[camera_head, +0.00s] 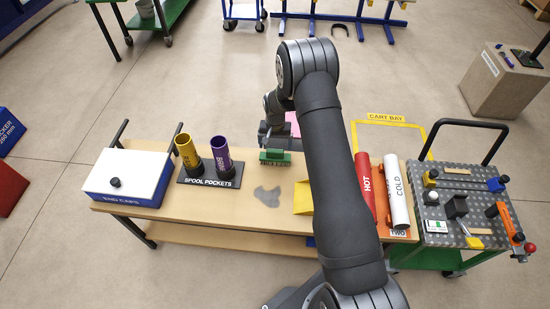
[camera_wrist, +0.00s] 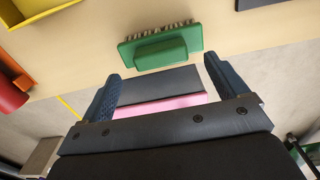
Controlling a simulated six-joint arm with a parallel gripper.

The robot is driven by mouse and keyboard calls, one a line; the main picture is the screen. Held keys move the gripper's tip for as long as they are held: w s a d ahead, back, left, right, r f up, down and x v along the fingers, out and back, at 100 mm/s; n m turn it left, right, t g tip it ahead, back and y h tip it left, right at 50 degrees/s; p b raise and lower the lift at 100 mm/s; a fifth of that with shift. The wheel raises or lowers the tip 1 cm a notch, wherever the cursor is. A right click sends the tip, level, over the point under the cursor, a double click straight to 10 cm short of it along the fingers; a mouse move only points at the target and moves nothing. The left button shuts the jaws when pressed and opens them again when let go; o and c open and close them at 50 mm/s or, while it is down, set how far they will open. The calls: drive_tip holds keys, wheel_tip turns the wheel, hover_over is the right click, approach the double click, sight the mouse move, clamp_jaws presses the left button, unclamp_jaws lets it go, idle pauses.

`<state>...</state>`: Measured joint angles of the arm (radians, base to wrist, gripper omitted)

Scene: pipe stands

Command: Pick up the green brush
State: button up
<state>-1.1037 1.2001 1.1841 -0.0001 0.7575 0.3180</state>
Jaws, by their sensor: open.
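The green brush (camera_head: 275,157) lies on the wooden workbench (camera_head: 243,212), near its far edge. In the wrist view the brush (camera_wrist: 161,47) shows a green block with a raised green grip and tan bristles along one side. My gripper (camera_wrist: 160,70) is open, its two dark fingers spread wide. The brush appears just beyond the fingertips, roughly centred between them, and nothing is held. In the head view my gripper (camera_head: 274,143) is beside the brush and partly hidden by my arm.
A yellow tray (camera_head: 303,198) and red HOT pipe (camera_head: 365,185) stand right of the brush. Left are spool pockets (camera_head: 210,175) with yellow and purple tubes, and a blue-and-white END CAPS box (camera_head: 128,177). A grey patch (camera_head: 268,196) lies nearer. A pink item (camera_wrist: 160,106) shows beyond the bench edge.

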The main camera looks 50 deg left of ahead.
sight(275, 151)
wheel_tip(275, 151, down, 5)
drive_tip(key=shift+f, duration=0.1)
drive_tip(key=shift+c, duration=0.4)
drive_tip(key=c, duration=1.1)
